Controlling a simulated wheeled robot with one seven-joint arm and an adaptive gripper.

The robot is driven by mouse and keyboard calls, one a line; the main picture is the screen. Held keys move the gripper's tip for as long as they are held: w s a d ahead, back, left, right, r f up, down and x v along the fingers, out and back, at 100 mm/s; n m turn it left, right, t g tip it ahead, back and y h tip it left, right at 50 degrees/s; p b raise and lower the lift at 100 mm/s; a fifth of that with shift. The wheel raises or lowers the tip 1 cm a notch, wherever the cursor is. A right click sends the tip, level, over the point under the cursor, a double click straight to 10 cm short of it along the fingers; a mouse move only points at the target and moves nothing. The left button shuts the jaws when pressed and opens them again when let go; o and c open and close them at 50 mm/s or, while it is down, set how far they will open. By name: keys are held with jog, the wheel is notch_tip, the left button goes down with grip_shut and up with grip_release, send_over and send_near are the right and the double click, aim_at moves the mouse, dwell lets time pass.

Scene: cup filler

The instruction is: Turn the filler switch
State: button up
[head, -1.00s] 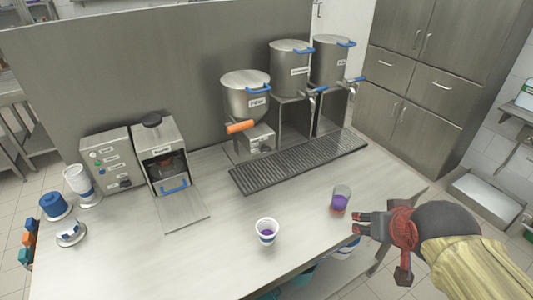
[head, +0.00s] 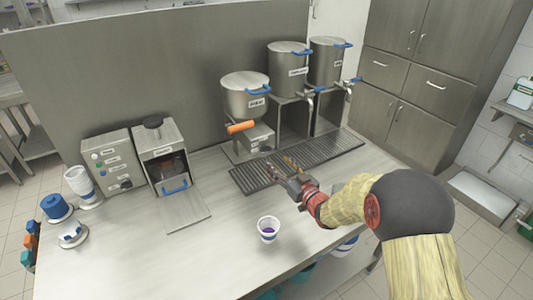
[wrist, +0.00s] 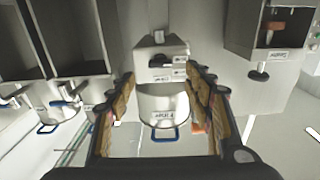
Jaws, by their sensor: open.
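The filler (head: 246,98) is a steel hopper with an orange handle (head: 241,127) and a small labelled box (head: 258,138) beneath it. In the wrist view, the hopper (wrist: 163,103) and box (wrist: 160,57) appear upside down between my fingers. A small dark knob (wrist: 159,37) shows on the box; I take it for the switch, but its setting is too small to read. My gripper (head: 281,166) is open and empty over the drip grate, in front of the box and apart from it. My fingers (wrist: 162,95) also show wide apart in the wrist view.
Two steel tanks (head: 289,63) (head: 328,62) with taps stand right of the filler. The grate (head: 325,149) lies before them. A cup with purple contents (head: 268,229) stands at the front. A control box (head: 109,163) and sealing machine (head: 160,158) stand left.

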aim_at(267, 151)
jog(key=b+x, duration=0.1)
jog(key=x, duration=0.5)
jog(key=shift+w+a, duration=0.25)
jog(key=shift+w+a+r+b, duration=0.1)
jog(key=shift+w+a+b, duration=0.2)
jog(key=shift+w, duration=0.15)
jog(key=c, duration=0.4)
jog(key=c, duration=0.7)
jog(key=shift+c, duration=0.3)
